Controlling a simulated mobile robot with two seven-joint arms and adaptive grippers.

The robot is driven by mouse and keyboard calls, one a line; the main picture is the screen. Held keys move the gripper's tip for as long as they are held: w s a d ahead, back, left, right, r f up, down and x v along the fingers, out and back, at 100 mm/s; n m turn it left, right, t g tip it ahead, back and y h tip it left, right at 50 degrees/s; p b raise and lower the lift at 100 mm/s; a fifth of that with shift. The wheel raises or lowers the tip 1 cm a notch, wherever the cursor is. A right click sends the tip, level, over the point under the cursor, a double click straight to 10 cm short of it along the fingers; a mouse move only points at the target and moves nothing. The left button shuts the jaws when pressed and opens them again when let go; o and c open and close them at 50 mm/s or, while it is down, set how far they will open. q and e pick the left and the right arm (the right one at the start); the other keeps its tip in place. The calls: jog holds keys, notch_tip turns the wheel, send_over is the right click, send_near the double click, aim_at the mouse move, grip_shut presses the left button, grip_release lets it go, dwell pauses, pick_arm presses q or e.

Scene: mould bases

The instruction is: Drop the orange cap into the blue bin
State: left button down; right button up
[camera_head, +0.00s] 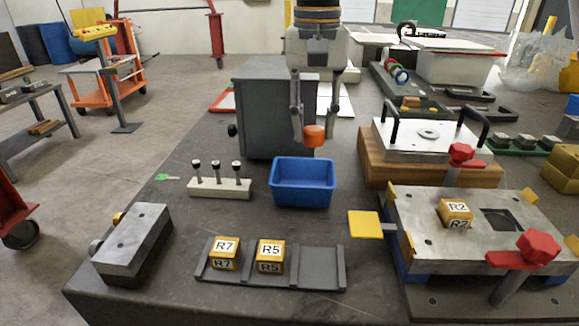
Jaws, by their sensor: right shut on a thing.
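The orange cap (314,136) is a small round piece held at the fingertips of my right gripper (308,130), in the upper middle of the head view. The gripper is shut on it and hangs down from above. The blue bin (303,183) is an open rectangular tray on the table, in the middle of the view. The cap appears above and slightly right of the bin's far rim in the picture, apart from it. The inside of the bin that shows is empty. My left gripper is not in view.
A grey block (272,118) stands behind the bin. A pin rack (220,187) is left of it. In front, a dark tray (322,268) holds the R7 (225,253) and R5 (270,256) blocks. A metal fixture (430,228) with red knobs fills the right.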

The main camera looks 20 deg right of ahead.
aim_at(315, 144)
jog(key=f, duration=0.2)
jog(key=s+f, duration=0.1)
jog(key=f, duration=0.1)
jog(key=shift+f, duration=0.35)
jog(key=shift+w+f, duration=0.1)
jog(key=shift+f, duration=0.35)
jog(key=o, duration=1)
notch_tip(315, 144, up, 12)
jog(key=shift+r, duration=0.1)
